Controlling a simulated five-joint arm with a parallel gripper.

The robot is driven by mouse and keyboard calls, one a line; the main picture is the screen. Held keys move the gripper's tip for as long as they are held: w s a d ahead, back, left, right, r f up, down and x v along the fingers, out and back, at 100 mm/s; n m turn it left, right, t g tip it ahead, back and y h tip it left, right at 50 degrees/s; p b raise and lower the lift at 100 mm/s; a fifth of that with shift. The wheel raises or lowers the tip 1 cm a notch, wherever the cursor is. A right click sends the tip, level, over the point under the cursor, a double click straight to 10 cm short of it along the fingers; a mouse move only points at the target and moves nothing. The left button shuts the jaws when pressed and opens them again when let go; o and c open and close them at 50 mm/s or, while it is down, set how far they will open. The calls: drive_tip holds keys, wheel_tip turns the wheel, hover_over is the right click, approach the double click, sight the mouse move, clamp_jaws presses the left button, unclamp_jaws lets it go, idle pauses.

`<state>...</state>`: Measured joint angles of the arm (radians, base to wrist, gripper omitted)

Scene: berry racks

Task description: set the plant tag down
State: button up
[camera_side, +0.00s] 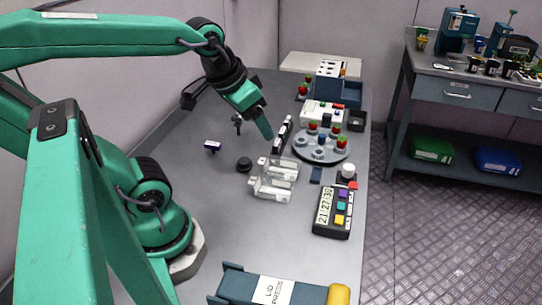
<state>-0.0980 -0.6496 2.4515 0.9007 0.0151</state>
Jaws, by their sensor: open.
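My gripper (252,125) is open above the grey bench, with a dark finger on the left and a long green finger on the right. I see nothing held between the fingers. A small purple and white piece (212,147) lies on the bench to the left below the gripper, apart from it. It may be the plant tag, but it is too small to be sure.
A black knob-like piece (244,165) and clear boxes (272,188) stand below the gripper. A round grey tray (345,152) with berries, a timer panel (331,222) and a lid press (272,290) are on the bench. The bench's left part is clear.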

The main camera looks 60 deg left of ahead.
drive_tip(key=shift+s+d+r+m+t+h, duration=0.15)
drive_tip(key=shift+s+d+m, duration=0.2)
drive_tip(key=shift+d, duration=0.3)
drive_tip(key=shift+s+d+f+m+t+h, duration=0.15)
drive_tip(key=shift+s+d, duration=0.25)
drive_tip(key=shift+d, duration=0.2)
drive_tip(key=shift+r, duration=0.1)
